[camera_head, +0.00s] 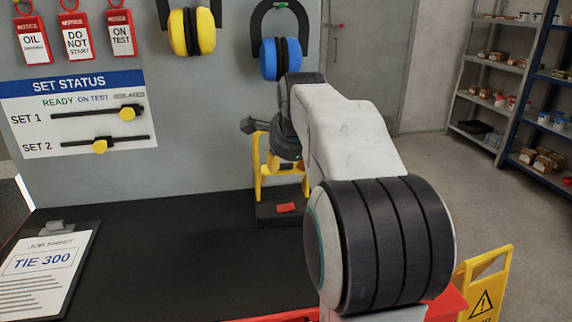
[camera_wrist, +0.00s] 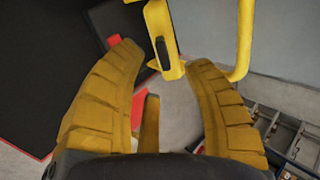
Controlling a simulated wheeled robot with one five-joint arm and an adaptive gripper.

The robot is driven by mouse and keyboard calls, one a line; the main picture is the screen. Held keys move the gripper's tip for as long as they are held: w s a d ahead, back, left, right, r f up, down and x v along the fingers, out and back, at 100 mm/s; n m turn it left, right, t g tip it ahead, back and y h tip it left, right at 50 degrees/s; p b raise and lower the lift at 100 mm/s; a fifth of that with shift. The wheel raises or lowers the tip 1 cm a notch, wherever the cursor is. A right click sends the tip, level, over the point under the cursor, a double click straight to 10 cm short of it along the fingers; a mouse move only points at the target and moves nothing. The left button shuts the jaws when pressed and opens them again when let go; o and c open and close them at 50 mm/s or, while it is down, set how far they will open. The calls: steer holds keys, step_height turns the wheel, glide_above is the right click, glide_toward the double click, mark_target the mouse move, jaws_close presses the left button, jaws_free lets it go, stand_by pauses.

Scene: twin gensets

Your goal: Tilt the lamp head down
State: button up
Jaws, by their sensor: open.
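A yellow tubular frame (camera_head: 258,170), which looks like the lamp's stand, rises from a black base (camera_head: 268,215) at the back of the bench. The base has a red switch (camera_head: 286,207). My arm covers much of the lamp, and its head is not clearly visible. In the wrist view, my gripper (camera_wrist: 165,62) is open, with its two yellow fingers spread. A yellow bracket with a dark slot (camera_wrist: 163,50) shows at the gap between the fingertips, and a yellow tube (camera_wrist: 243,45) curves to its right. I cannot tell whether either finger touches the bracket.
The black bench top (camera_head: 170,255) is mostly clear, with a clipboard (camera_head: 45,270) at left. A grey panel behind holds yellow earmuffs (camera_head: 192,32), blue earmuffs (camera_head: 280,58) and a status board (camera_head: 80,110). A yellow floor sign (camera_head: 485,285) stands at right.

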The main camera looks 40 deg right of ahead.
steer(key=v, duration=0.7)
steer(key=shift+s+a, duration=0.1)
stand_by(0.5)
steer(key=s+a+f+n+g+y, duration=0.1)
steer(key=s+a+f+n, duration=0.3)
steer(key=a+f+n, duration=0.1)
steer(key=s+a+f+n+g+y, duration=0.1)
steer(key=s+a+f+n, duration=0.3)
steer(key=a+f+n, duration=0.2)
steer(key=s+a+f+n+g+y, duration=0.1)
steer(key=s+a+f+n, duration=0.3)
steer(key=a+f+n, duration=0.2)
steer(key=shift+s+f+n, duration=0.1)
steer(key=shift+f+n, duration=0.6)
steer(key=shift+f, duration=0.1)
steer(key=s+a+f+n+g, duration=0.2)
steer(key=s+a+f+n, duration=0.1)
steer(key=s+f+n, duration=0.2)
step_height(320, 180, up, 16)
steer(key=s+t+p, duration=0.1)
steer(key=p, duration=1.4)
steer(key=shift+y, duration=0.4)
steer(key=shift+s+d+r, duration=0.1)
steer(key=shift+s+d, duration=0.05)
steer(key=shift+d, duration=0.05)
